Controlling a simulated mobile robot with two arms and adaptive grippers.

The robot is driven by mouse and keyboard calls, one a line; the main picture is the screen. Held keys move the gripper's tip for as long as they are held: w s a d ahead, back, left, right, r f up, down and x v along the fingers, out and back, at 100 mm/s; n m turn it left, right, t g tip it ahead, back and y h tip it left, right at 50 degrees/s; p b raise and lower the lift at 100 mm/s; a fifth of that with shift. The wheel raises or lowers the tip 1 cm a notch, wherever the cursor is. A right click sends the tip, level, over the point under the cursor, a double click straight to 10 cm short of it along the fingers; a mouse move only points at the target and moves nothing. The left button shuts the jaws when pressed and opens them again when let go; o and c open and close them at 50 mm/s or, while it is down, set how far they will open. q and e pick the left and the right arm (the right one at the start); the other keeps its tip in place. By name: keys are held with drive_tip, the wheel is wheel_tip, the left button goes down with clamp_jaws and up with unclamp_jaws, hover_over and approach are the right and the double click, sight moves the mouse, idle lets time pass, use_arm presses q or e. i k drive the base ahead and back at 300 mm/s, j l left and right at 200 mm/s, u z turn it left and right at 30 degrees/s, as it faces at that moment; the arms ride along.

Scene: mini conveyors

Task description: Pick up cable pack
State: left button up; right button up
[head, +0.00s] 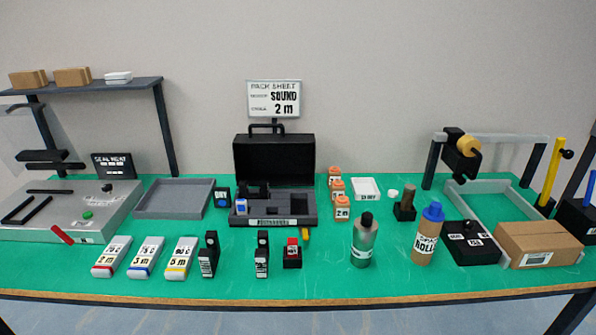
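Three white packs that look like the cable packs lie in a row on the green table, front left. One has a red end (112,257), one a blue end (146,258) and one a yellow end (181,259). Each bears a printed length in metres, too small to read surely. A pack sheet (274,99) above the open black case (273,160) reads "SOUND" and "2 m". Neither of my grippers shows in the head view.
A sealing machine (62,212) stands left of the packs, a grey tray (174,198) behind them. Small black devices (208,257) stand close right of the packs. A grey-green bottle (364,243), a brown bottle (427,237) and a cardboard box (538,245) stand further right.

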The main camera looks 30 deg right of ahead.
sight(341, 206)
drive_tip(key=i+l+z, duration=0.15)
drive_tip(key=l+z, duration=0.2)
drive_tip(key=i+l+z, duration=0.2)
drive_tip(key=l+z, duration=0.2)
drive_tip(key=i+l+z, duration=0.2)
drive_tip(key=z, duration=0.15)
